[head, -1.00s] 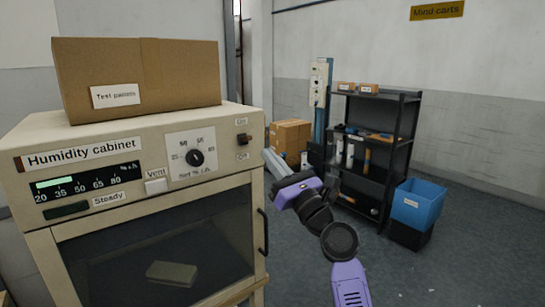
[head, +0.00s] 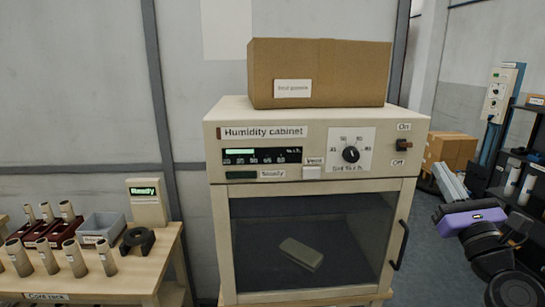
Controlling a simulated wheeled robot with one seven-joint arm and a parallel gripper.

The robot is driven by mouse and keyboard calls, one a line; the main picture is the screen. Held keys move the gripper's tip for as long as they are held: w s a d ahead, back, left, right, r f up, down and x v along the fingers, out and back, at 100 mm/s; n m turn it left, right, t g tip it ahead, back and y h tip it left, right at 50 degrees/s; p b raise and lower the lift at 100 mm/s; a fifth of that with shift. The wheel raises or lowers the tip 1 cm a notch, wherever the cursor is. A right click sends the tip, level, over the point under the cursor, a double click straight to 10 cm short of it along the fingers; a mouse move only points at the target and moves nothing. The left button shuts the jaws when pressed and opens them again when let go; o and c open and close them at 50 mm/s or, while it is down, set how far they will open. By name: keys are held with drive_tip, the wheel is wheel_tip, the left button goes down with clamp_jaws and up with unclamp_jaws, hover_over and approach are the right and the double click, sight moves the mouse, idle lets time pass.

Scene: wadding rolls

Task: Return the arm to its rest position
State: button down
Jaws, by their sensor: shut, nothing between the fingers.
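My arm, purple and black, shows at the right edge of the head view. My gripper (head: 447,183) is the grey end pointing up and left, to the right of the humidity cabinet (head: 213,160). It is shut and empty, apart from the cabinet. The cabinet is cream, with a dial, a lit scale, a vent button and an On/Off switch. Its glass door (head: 340,215) is shut. A flat grey-green block (head: 300,254) lies inside, behind the glass.
A cardboard box (head: 340,75) sits on the cabinet. Cartons (head: 452,150) and a dark shelf (head: 530,140) stand behind my arm.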

drive_tip(key=s+a+f+n+g+h, duration=0.1)
drive_tip(key=s+a+f+n+h, duration=0.15)
drive_tip(key=s+f+n, duration=0.6)
drive_tip(key=s+a+f+n+g+h, duration=0.1)
drive_tip(key=s+a+f+n+h, duration=0.15)
drive_tip(key=s+f+n, duration=0.6)
drive_tip(key=s+a+f+n+g+y, duration=0.1)
drive_tip(key=s+a+f+n, duration=0.3)
drive_tip(key=s, duration=0.6)
drive_tip(key=s+a+f+n+g+y, duration=0.2)
drive_tip(key=s+a+f+n, duration=0.3)
drive_tip(key=s, duration=0.5)
drive_tip(key=s+a+f+n+g+y+b, duration=0.1)
drive_tip(key=s+a+f+n+g+y, duration=0.1)
drive_tip(key=s+n, duration=0.6)
drive_tip(key=s+a+f+g, duration=0.1)
drive_tip(key=s+a+f, duration=0.1)
drive_tip(key=a, duration=0.1)
drive_tip(key=shift+s+a+f+n+g, duration=0.15)
drive_tip(key=shift+s+a+n+g, duration=0.15)
drive_tip(key=shift+s+a, duration=0.05)
